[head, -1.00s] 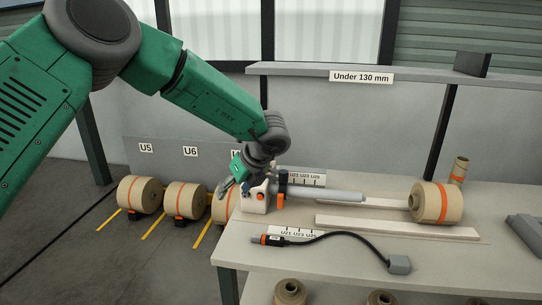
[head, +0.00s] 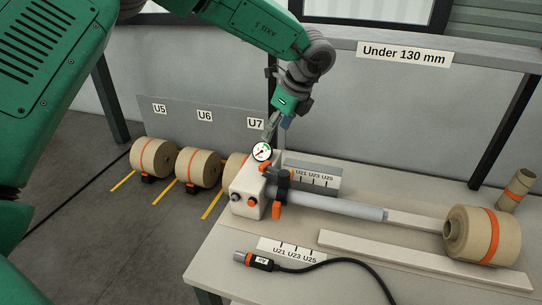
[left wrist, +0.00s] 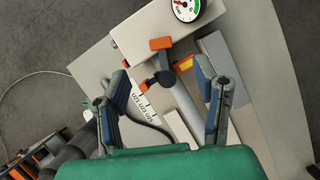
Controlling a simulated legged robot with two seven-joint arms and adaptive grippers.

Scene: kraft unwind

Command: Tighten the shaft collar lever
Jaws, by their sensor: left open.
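The dark shaft collar (head: 284,180) sits around the grey shaft (head: 330,203), close to a white housing block (head: 247,190). An orange lever (head: 277,211) hangs at the near side of the collar. In the left wrist view the collar (left wrist: 160,81) lies between my fingers in the picture, with an orange handle piece (left wrist: 161,43) beside it. My left gripper (head: 268,132) is open and empty, above the housing and its dial gauge (head: 261,152). Its spread fingers also show in the left wrist view (left wrist: 161,70), apart from the collar. My right gripper is not in view.
A black cable with an orange-ringed connector (head: 259,261) lies on the bench front. Pale rails (head: 420,259) lie along the bench. A shelf labelled "Under 130 mm" (head: 404,53) runs behind. Several rolls stand on the floor at left.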

